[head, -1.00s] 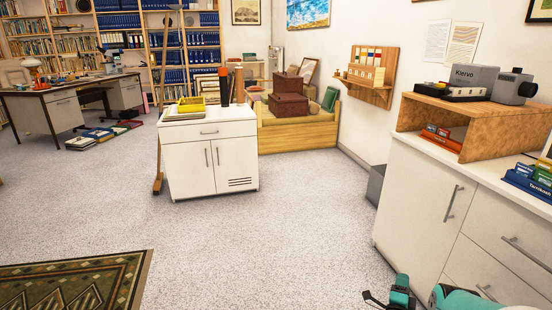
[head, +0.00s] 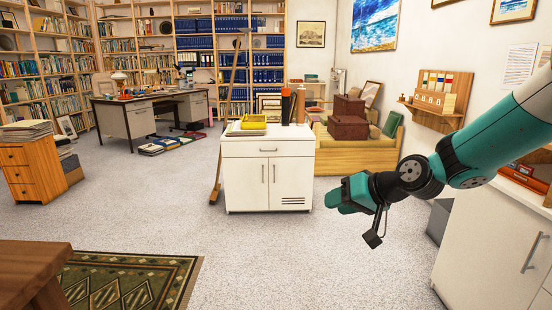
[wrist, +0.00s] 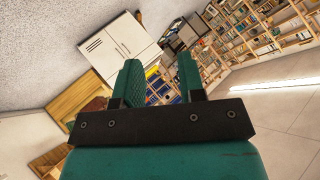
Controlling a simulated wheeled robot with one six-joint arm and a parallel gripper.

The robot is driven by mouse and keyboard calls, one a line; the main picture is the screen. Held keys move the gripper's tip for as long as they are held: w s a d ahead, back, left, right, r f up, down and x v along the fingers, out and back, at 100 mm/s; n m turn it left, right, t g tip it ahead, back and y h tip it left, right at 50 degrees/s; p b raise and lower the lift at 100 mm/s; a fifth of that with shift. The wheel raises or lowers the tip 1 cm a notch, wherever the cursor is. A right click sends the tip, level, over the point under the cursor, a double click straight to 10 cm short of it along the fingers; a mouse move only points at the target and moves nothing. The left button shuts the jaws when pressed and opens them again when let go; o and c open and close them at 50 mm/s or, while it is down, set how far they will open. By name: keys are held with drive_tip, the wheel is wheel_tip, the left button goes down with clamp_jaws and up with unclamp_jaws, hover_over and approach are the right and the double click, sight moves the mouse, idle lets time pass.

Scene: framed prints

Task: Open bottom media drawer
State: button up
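My gripper (head: 345,194) is stretched out above the floor in the head view, in front of the white cabinet's right side, touching nothing. In the wrist view my gripper (wrist: 160,72) has its two green fingers apart with nothing held between them. No drawer is marked as the media drawer. The long white cabinet (head: 492,235) at the right shows a door with an upright handle (head: 531,252); its drawers are mostly outside the view. The small white cabinet (head: 268,178) has one shut drawer (head: 268,149) above two doors. A wooden unit (head: 32,170) at the left has several shut drawers.
A desk (head: 150,117) and bookshelves (head: 230,60) stand at the back. A wooden box bench (head: 355,159) holds brown cases. A wooden table (head: 30,270) is at the near left beside a patterned rug (head: 130,280). The grey floor (head: 300,260) in the middle is clear.

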drive_tip(key=s+r+n+g+h, duration=0.2)
drive_tip(key=s+r+g, duration=0.1)
drive_tip(key=s, duration=1.3)
drive_tip(key=s+r+n+g+h+p, duration=0.1)
drive_tip(key=s+r+n+g+h, duration=0.1)
drive_tip(key=s, duration=1.5)
drive_tip(key=shift+d+r+n+g+p, duration=0.3)
drive_tip(key=shift+d+r+n+g, duration=0.15)
drive_tip(key=shift+n+g, duration=0.45)
wheel_tip(320, 180, up, 16)
drive_tip(key=p, duration=1.5)
drive_tip(key=shift+w+f+p, duration=0.15)
drive_tip(key=shift+p, duration=0.2)
drive_tip(key=shift+f, duration=0.1)
